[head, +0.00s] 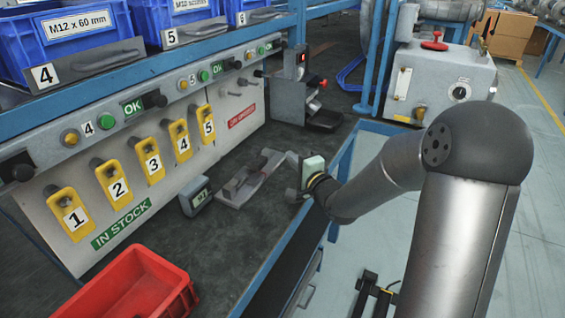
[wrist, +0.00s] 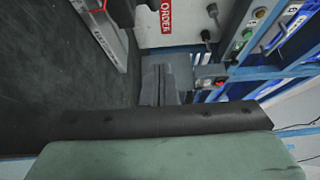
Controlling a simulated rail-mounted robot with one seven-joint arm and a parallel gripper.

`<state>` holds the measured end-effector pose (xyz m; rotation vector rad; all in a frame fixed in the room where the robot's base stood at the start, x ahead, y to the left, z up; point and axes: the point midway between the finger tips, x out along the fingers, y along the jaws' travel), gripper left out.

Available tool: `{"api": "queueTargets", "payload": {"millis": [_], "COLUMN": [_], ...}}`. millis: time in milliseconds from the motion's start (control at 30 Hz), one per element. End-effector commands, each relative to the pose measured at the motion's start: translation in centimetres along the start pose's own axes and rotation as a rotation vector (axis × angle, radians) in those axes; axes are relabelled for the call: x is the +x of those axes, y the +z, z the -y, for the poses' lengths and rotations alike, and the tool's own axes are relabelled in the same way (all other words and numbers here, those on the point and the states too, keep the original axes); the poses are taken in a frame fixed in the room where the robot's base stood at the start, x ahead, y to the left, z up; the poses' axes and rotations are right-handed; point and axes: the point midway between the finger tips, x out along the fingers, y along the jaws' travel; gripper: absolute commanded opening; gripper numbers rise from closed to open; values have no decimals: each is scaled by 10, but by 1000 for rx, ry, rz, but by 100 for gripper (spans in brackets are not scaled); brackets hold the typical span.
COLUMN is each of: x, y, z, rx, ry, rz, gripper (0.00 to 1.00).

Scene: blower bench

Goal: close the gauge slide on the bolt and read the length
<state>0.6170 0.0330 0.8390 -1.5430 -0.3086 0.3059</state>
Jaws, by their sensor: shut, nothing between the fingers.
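The length gauge (head: 262,170) is a grey rail lying on the dark bench, left of my gripper in the head view. I cannot tell the slide from the bolt there. A small grey readout (head: 197,197) stands beside the gauge; its digits are too small to read. The gauge's grey rail also shows at the upper left of the wrist view (wrist: 112,35). My gripper (wrist: 167,75) is shut and empty, apart from the gauge. In the head view its fingers are small and partly hidden by the wrist.
A panel with numbered yellow holders (head: 115,184) and an on-order sign (head: 242,116) stands along the bench's back. A red bin (head: 135,288) is at near left. A dark device with a red light (head: 302,75) stands at the far end. The blue bench edge (head: 283,240) runs below my arm.

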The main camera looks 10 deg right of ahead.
Motion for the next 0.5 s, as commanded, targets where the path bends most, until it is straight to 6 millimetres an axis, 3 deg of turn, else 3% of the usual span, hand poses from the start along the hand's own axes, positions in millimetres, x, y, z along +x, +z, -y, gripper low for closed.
{"api": "queueTargets", "payload": {"millis": [400, 433, 500], "x": [86, 91, 83], "y": [2, 2, 16], "z": [-2, -1, -1], "rx": [-4, -4, -5], "ry": [1, 0, 3], "rz": [4, 3, 5], "gripper": [0, 0, 0]}}
